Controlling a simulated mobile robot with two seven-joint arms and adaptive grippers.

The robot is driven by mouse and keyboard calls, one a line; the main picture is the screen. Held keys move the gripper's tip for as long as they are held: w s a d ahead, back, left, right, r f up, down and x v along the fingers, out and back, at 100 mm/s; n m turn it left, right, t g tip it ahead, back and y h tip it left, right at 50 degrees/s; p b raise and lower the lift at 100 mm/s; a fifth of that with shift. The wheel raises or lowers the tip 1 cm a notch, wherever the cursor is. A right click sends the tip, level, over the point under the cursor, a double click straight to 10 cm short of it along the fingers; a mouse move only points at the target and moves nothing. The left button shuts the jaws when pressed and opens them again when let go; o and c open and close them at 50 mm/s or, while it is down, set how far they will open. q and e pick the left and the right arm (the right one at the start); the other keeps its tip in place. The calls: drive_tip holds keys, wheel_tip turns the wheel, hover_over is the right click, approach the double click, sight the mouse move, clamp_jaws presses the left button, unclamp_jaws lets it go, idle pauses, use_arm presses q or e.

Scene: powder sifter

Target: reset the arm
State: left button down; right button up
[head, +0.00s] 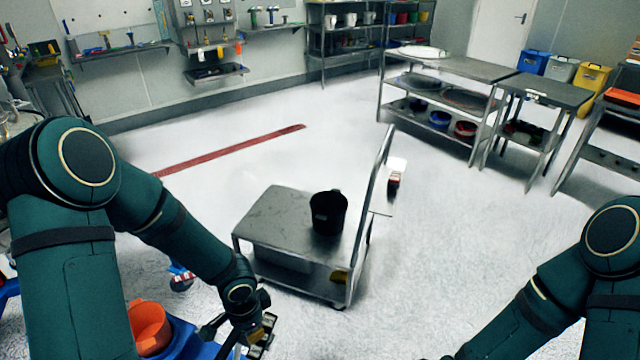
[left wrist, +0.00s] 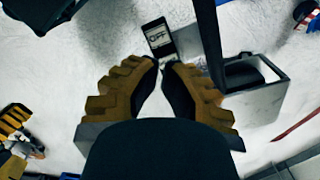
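My left arm (head: 185,225) comes in from the left and reaches down, so that its gripper (head: 250,338) is low in the head view, beside an orange container and left of the cart. In the left wrist view the two brown ridged fingers (left wrist: 161,68) lean together and their tips nearly meet. Nothing shows held between them. My right arm (head: 560,295) comes in at the lower right. Its gripper is outside the picture.
A grey cart (head: 270,215) carries a black bucket (head: 328,213). An orange container (head: 150,326) sits at the lower left on something blue. Workbenches (head: 455,68) stand back right; open floor lies between.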

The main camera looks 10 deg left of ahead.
use_arm(q)
drive_tip(key=s+d+f+n+h, duration=0.2)
drive_tip(key=d+f+n, duration=0.1)
drive_tip(key=d+n, duration=0.2)
drive_tip(key=s+d+f+n+t+h, duration=0.1)
drive_tip(key=s+d+f+n+h, duration=0.1)
drive_tip(key=d, duration=0.7)
drive_tip(key=shift+s+f+n+t, duration=0.4)
drive_tip(key=shift+f+n, duration=0.45)
drive_tip(key=shift+n, duration=0.55)
drive_tip(key=shift+s, duration=0.1)
